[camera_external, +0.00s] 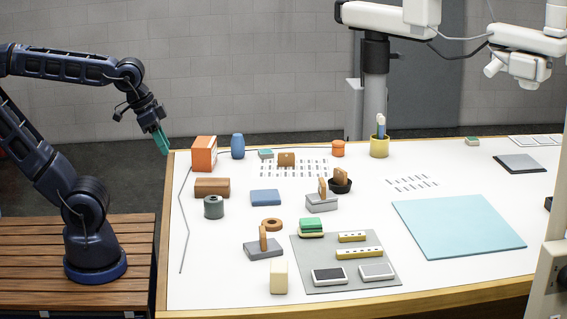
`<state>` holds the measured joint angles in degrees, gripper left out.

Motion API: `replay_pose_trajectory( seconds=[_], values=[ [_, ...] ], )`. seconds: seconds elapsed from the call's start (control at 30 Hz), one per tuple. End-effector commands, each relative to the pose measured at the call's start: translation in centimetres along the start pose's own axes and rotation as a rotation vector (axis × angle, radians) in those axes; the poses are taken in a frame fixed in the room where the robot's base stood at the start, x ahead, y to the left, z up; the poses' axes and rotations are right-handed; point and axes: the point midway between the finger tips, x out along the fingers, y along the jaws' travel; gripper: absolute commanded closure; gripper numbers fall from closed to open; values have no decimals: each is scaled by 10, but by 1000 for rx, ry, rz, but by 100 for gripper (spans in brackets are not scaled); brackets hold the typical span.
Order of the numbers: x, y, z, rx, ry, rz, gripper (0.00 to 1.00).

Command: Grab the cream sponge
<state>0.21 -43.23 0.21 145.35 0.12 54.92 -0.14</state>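A cream block (278,276), which looks like the cream sponge, stands upright near the front edge of the white table. It is left of the grey mat's front corner. My gripper (160,141) hangs in the air at the table's back left corner, far from the cream block. A teal piece shows at its tip; I cannot tell whether this is its fingers or something held. The finger gap is too small to make out.
On the white table (345,217), a grey mat (311,270) carries several small items. A grey block (264,250) with an upright brown piece lies behind the cream block. A brown ring (272,224), orange box (204,154) and light blue sheet (457,226) lie farther off.

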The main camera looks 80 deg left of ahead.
Motion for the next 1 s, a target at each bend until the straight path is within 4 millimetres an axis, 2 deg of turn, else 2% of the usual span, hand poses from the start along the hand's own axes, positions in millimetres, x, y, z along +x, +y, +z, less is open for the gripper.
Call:
replay_pose_trajectory(
  seconds=[0.1,0.27,0.67,1.0],
  values=[
    [0,0,0,0,0,0,66],
    [0,0,0,0,0,0,37],
    [4,4,-4,-22,-22,16,36],
    [40,47,-36,-232,-216,159,36]
  ],
)
